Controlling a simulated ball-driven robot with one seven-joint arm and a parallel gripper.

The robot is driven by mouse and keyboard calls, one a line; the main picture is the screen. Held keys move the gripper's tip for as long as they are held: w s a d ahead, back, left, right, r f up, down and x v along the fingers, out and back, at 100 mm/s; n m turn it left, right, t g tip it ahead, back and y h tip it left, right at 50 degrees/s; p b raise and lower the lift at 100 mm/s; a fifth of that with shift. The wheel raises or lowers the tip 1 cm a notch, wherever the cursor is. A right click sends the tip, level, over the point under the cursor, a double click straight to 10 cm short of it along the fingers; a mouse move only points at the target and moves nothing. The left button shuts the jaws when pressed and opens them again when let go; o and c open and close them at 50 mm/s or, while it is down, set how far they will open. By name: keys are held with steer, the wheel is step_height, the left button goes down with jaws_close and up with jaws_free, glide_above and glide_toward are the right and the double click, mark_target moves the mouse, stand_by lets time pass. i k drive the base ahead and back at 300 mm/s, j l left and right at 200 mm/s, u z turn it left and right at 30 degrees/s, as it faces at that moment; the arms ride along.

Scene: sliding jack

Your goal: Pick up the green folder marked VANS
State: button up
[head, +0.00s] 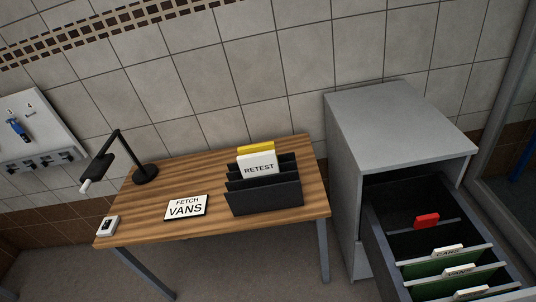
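The green folder marked VANS (459,270) stands in the open top drawer (376,238) of a grey cabinet at the right. Its white tab shows small lettering that seems to read VANS. A green folder with a tab that seems to read CARS (447,251) stands behind it. Another white tab (471,292) shows in front, its lettering too small to read. A white sign reading FETCH VANS (186,207) lies on the wooden desk. My gripper is not in view.
The grey cabinet (395,125) stands right of the desk (150,215). A red tab (426,220) stands farther back in the drawer. A black rack (265,197) on the desk holds a white RETEST card (258,165) and a yellow folder (256,148). A black lamp (145,174) stands left.

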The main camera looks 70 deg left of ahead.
mark_target(454, 279)
steer(key=u, duration=2.45)
steer(key=k+l+z, duration=0.25)
steer(key=k+l, duration=0.2)
steer(key=k+l+z, duration=0.15)
steer(key=l, duration=0.25)
steer(key=k+l+z, duration=0.3)
steer(key=k+l, duration=0.15)
steer(key=l, duration=0.3)
steer(key=k+l+z, duration=0.1)
steer(key=l, duration=0.25)
steer(key=k+l+z, duration=0.15)
steer(key=l, duration=0.25)
steer(key=i, duration=0.65)
